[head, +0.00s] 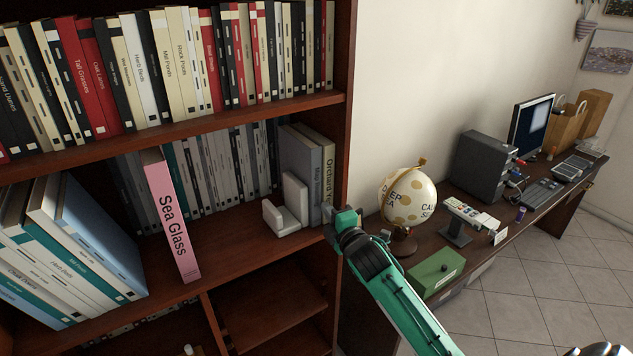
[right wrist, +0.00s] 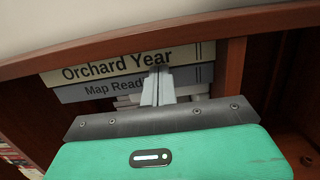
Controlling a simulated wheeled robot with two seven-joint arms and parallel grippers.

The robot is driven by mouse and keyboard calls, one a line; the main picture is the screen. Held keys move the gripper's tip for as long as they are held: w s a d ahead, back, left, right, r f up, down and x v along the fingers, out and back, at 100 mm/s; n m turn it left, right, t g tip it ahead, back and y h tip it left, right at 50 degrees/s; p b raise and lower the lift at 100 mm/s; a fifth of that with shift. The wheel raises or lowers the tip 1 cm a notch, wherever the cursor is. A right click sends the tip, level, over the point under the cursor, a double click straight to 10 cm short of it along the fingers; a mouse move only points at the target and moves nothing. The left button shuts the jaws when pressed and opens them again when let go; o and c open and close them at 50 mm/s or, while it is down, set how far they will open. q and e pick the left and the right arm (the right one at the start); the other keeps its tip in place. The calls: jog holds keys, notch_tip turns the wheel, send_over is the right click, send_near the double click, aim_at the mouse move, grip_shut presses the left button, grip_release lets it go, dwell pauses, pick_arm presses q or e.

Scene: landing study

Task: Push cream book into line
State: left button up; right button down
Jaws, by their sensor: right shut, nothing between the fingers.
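The cream book, Orchard Year (head: 328,170), stands upright at the right end of the middle shelf, against the case's side wall. Its cream spine (right wrist: 105,68) shows large in the right wrist view. The grey book Map Reading (head: 315,178) stands beside it, its spine (right wrist: 100,89) also showing in the wrist view. My right gripper (head: 329,212) is at the lower part of these spines. Its fingers (right wrist: 158,84) are shut and empty, overlapping the cream spine in the wrist view; I cannot tell whether they touch it. My left gripper is not in view.
A white bookend (head: 288,205) stands left of the grey books. A pink book, Sea Glass (head: 172,215), leans out on the same shelf. The case's side wall (head: 345,120) is close to the gripper. A desk with a globe (head: 408,195) and green box (head: 436,272) is at right.

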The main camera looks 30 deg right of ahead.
jog(key=shift+w, duration=0.3)
jog(key=shift+s, duration=0.2)
jog(key=shift+s+p, duration=0.3)
jog(key=shift+s, duration=0.15)
jog(key=s+p, duration=0.3)
jog(key=s, duration=0.9)
jog(key=shift+a, duration=0.35)
jog(key=shift+f, duration=0.1)
